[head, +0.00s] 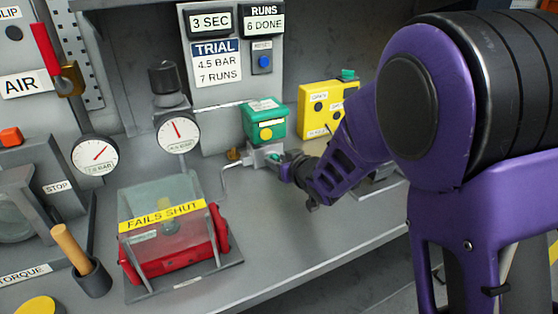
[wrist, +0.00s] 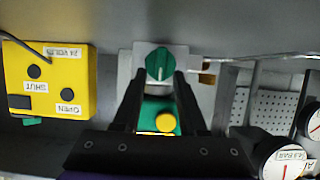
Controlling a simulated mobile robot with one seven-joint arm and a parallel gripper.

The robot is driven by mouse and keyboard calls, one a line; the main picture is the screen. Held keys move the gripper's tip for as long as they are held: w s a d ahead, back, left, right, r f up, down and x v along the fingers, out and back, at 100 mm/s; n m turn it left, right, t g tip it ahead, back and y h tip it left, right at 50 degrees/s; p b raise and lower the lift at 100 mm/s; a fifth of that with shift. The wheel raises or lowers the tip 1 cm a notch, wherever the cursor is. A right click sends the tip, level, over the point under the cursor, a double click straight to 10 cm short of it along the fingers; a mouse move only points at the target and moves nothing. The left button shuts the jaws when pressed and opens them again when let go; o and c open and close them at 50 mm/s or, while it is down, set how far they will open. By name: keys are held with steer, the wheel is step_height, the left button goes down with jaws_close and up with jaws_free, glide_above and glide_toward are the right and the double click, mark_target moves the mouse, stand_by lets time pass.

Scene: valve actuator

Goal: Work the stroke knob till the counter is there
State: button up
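The counter sign (head: 263,20) at the top of the panel reads "RUNS 6 DONE". The trial card (head: 216,62) below reads "4.5 BAR 7 RUNS". A green knob (wrist: 159,65) with a raised grip bar sits on a grey plate in the wrist view. Below it there is the green box (wrist: 148,112) with a yellow button, also in the head view (head: 265,118). My gripper (wrist: 160,74) is open, its two dark fingertips either side of the knob with small gaps showing. In the head view my gripper (head: 282,166) is at the grey valve body under the green box, largely hiding the knob.
A yellow box (head: 318,105) labelled open and shut stands beside the green box. Two dial gauges (head: 178,132) and a clear-covered red actuator (head: 165,262) marked "FAILS SHUT" are to the left. A "3 SEC" sign (head: 211,22) is above.

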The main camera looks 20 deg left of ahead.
jaws_close()
steer(key=p, duration=0.1)
steer(key=m+p, duration=0.1)
steer(key=p, duration=0.1)
steer(key=shift+w+d+r+m+g+y, duration=0.2)
steer(key=shift+w+d+m+g+y, duration=0.1)
steer(key=shift+g+y, duration=0.1)
steer(key=m+p, duration=0.1)
steer(key=m+g+y+p, duration=0.1)
steer(key=p, duration=0.1)
steer(key=shift+w+d+f+p, duration=0.15)
steer(key=shift+w+d+p, duration=0.05)
steer(key=shift+w+p, duration=0.1)
steer(key=m+y+p, duration=0.1)
steer(key=m+g+p, duration=0.1)
steer(key=m, duration=0.1)
steer(key=shift+w+d+f+y, duration=0.1)
steer(key=shift+w+f+y, duration=0.05)
steer(key=shift+f+y, duration=0.2)
steer(key=shift+w+d+f+m+g+y+p, duration=0.1)
steer(key=shift+f+m+g+y+p, duration=0.2)
steer(key=shift+m, duration=0.4)
steer(key=shift+f+m+y+p, duration=0.1)
steer(key=shift+m+y+p, duration=0.3)
steer(key=shift+m, duration=0.3)
